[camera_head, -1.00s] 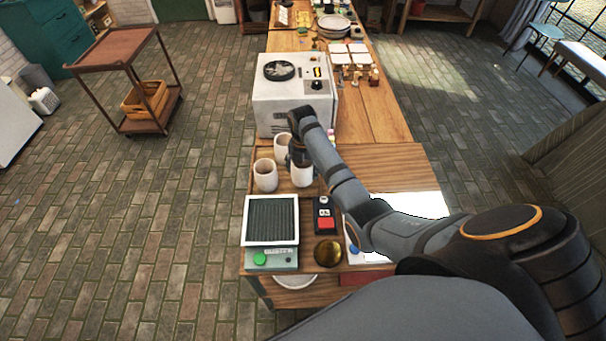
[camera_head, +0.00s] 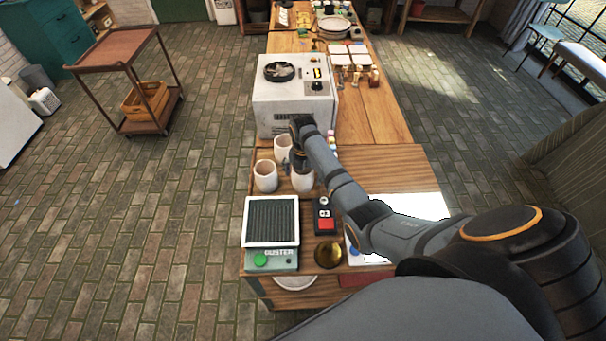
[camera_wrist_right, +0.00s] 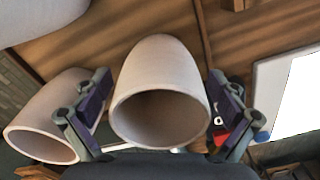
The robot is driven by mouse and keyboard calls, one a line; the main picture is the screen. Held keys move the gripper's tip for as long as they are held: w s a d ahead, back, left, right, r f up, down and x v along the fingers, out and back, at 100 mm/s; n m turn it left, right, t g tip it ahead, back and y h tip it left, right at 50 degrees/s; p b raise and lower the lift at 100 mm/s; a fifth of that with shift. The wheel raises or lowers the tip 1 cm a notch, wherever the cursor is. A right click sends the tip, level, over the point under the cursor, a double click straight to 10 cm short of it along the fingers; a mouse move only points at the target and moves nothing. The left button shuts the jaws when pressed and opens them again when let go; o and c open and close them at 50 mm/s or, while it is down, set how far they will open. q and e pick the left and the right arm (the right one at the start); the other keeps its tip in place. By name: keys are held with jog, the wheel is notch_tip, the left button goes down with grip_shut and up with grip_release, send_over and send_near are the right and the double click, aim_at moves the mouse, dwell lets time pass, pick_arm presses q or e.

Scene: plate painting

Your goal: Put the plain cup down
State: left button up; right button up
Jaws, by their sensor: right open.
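The plain cup, pale and off-white, stands on the wooden table below my right gripper (camera_head: 300,162) in the head view. The right wrist view shows this cup (camera_wrist_right: 160,85) between the two spread fingers of the gripper (camera_wrist_right: 165,108), its open mouth facing the camera. The fingers lie on either side of it, with a visible gap on the right; the gripper is open. Two similar pale cups (camera_head: 266,176) (camera_head: 283,148) stand to the left and behind. One neighbouring cup (camera_wrist_right: 48,118) is just beyond the left finger in the wrist view. My left gripper is out of view.
A white kiln-like box (camera_head: 292,108) stands behind the cups. In front are a white-framed ribbed panel (camera_head: 271,222), a black control box with a red button (camera_head: 325,224) and a brass bowl (camera_head: 328,254). A white sheet (camera_head: 415,205) lies to the right. Bare wood lies right of the arm.

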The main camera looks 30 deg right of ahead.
notch_tip(320, 180, up, 12)
jog(key=b, duration=0.1)
dwell(0.6)
